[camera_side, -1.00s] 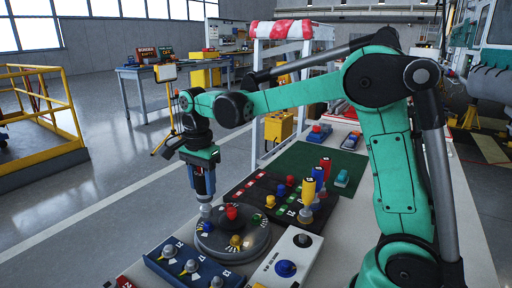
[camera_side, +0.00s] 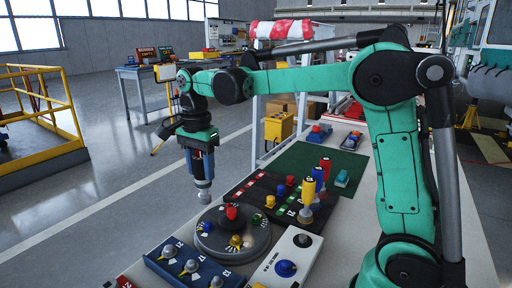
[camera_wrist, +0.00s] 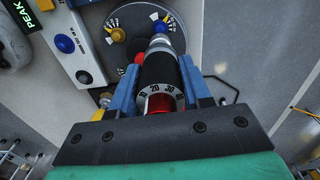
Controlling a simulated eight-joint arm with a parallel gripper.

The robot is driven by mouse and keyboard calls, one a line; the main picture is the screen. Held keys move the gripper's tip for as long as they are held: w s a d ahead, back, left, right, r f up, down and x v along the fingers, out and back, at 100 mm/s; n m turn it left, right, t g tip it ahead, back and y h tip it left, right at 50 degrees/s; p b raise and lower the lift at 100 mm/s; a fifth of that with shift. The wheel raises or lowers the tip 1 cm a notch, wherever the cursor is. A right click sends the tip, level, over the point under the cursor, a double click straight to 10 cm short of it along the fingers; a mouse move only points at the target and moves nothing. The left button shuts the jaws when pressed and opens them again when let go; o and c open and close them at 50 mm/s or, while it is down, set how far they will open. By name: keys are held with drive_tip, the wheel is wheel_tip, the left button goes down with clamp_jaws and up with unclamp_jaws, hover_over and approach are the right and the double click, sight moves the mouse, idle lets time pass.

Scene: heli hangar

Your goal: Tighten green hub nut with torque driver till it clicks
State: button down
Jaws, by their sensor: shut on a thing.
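My gripper (camera_side: 200,148) is shut on the torque driver (camera_side: 204,182), which hangs upright with its silver tip down. In the wrist view the driver (camera_wrist: 158,72) sits between the jaws, its numbered ring and red band showing. The driver's tip is above the left side of the round hub plate (camera_side: 215,248), clear of it. The hub plate carries a red centre knob (camera_side: 231,213), a yellow nut (camera_side: 235,241) and a blue-looking nut (camera_side: 207,226) below the tip. A small green nut (camera_side: 257,219) appears on its far right side.
A blue rack (camera_side: 170,262) with several knobs lies in front of the hub plate. A white box (camera_side: 270,272) with a blue knob is to its right. A dark tray (camera_side: 240,190) with upright yellow and blue drivers stands behind. A green mat (camera_side: 292,160) lies beyond.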

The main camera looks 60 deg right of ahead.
drive_tip(key=shift+s+d+f+m, duration=0.65)
drive_tip(key=shift+s+d+f, duration=0.2)
drive_tip(key=shift+s+d, duration=0.45)
drive_tip(key=shift+s+d+f+m, duration=0.6)
drive_tip(key=shift+s+d+f, duration=0.2)
drive_tip(key=shift+s+d, duration=0.5)
drive_tip(key=shift+s+d+f+m, duration=0.65)
drive_tip(key=shift+s+d+f, duration=0.2)
drive_tip(key=shift+s+d, duration=0.45)
drive_tip(key=shift+f, duration=1.05)
